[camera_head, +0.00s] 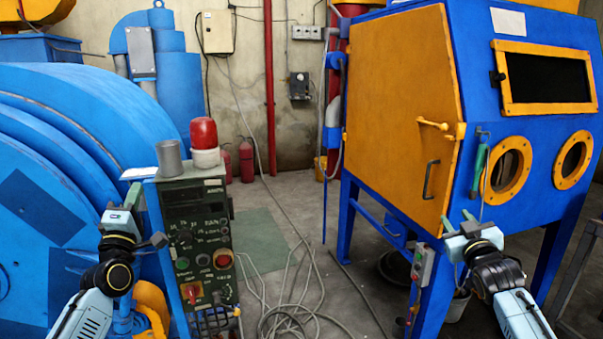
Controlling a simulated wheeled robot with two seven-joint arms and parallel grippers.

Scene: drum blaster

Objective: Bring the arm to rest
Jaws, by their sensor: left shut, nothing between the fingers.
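My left gripper (140,219) is at the lower left, in front of the left side of a dark green control panel (200,242). It is shut and holds nothing. I cannot tell whether it touches the panel. My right gripper (457,222) is at the lower right, in front of the blue blasting cabinet (480,115), below its round orange-rimmed ports. No object shows in it, and its finger gap is too small to judge. Both forearms come up from the bottom edge.
A red beacon (203,134) and a grey cup (169,157) stand on the panel. A big blue drum machine (70,130) fills the left. Cables (290,315) lie coiled on the floor between panel and cabinet. The cabinet's orange door (400,120) looks closed.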

